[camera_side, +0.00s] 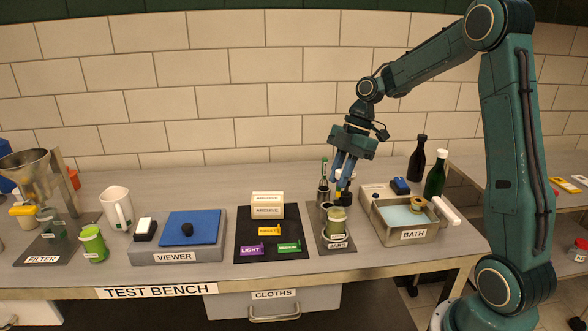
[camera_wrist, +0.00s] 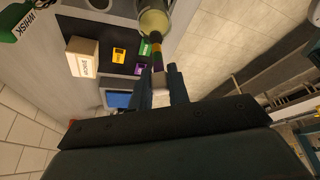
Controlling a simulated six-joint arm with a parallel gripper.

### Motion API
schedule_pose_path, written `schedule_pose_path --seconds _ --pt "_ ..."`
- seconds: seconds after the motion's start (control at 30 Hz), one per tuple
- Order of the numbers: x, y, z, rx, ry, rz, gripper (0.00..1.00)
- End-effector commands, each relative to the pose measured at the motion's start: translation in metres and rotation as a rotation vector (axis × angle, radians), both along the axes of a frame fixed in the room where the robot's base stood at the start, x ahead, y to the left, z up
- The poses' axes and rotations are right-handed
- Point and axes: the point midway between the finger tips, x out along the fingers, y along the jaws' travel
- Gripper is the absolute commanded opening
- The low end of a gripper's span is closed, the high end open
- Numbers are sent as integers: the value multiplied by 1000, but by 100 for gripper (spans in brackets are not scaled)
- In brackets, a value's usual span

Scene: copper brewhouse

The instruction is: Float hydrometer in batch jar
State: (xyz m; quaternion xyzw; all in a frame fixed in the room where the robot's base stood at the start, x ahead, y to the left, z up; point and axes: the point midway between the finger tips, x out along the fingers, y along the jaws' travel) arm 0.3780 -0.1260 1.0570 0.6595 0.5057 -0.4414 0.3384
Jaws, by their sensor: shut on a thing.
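My gripper (camera_side: 343,185) is above the jar mat in the side view, pointing down. In the wrist view its fingers (camera_wrist: 162,80) are shut on the pale top of the hydrometer (camera_wrist: 157,54), which has yellow and purple bands. Its far end points toward the mouth of a jar of pale yellow-green liquid (camera_wrist: 155,20). I cannot tell whether the tip is inside the jar or above it. In the side view the jar (camera_side: 337,223) stands upright at the front of the mat labelled JARS (camera_side: 338,246); the hydrometer is mostly hidden behind the fingers.
A metal bath (camera_side: 413,234) stands close right, with bottles (camera_side: 435,174) behind. A whisk holder (camera_side: 322,195) stands just behind the jar. Left are a black mat with LIGHT (camera_side: 251,251), AMBER and other tags, a small box (camera_side: 267,211) and the viewer (camera_side: 175,257).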

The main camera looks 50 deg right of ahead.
Motion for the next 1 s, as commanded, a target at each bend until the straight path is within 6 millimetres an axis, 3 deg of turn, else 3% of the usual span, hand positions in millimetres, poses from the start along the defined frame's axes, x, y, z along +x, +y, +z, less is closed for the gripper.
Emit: schedule_pose_path --seconds 1.0 --pt "0 0 -50 0 1 1 0"
